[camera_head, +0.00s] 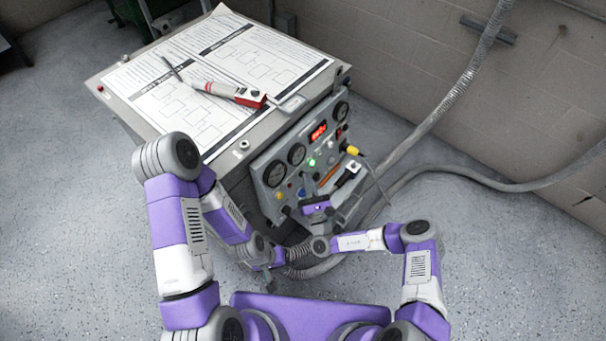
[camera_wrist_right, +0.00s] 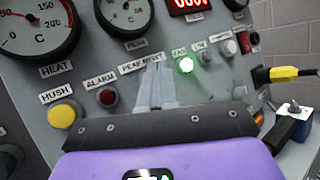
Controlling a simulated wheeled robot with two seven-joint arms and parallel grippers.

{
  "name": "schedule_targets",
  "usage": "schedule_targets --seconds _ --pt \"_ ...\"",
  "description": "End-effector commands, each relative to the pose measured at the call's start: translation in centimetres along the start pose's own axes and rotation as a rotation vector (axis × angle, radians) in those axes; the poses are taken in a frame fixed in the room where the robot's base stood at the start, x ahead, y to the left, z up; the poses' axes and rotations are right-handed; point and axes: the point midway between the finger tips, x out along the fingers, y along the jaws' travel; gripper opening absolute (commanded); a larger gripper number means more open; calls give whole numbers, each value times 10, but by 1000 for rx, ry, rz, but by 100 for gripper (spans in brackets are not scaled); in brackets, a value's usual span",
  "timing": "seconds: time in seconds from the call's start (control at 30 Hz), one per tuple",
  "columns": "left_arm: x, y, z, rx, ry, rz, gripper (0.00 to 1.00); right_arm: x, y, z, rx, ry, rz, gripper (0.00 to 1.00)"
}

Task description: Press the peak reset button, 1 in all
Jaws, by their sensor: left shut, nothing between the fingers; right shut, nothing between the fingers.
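The control panel (camera_head: 300,160) is on the front of the grey cabinet. In the right wrist view, the "PEAK RESET" label (camera_wrist_right: 141,63) shows just above my right gripper (camera_wrist_right: 157,70). The button under that label is hidden behind the gripper's shut fingers. I cannot tell whether they touch it. In the head view, my right gripper (camera_head: 302,192) is at the lower part of the panel. My left gripper (camera_head: 270,286) is lower, in front of the cabinet and away from the panel, small and partly unclear.
A yellow plug (camera_wrist_right: 284,73) sticks out at the right. Papers and a red-white tool (camera_head: 236,93) lie on the cabinet top. A hose (camera_head: 445,105) runs along the wall.

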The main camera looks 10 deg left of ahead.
Motion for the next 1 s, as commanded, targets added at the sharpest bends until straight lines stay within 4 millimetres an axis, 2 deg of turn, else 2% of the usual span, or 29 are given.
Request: schedule_targets --seconds 0.43,0.77,1.0 --pt "0 0 0 0 0 0 0 1 0 0 0 0 0 0" --pt "-13 5 1 0 0 0 0 -9 -7 8 0 0 -1 0" --pt "-12 5 0 0 0 0 0 -11 -8 8 0 0 0 0"
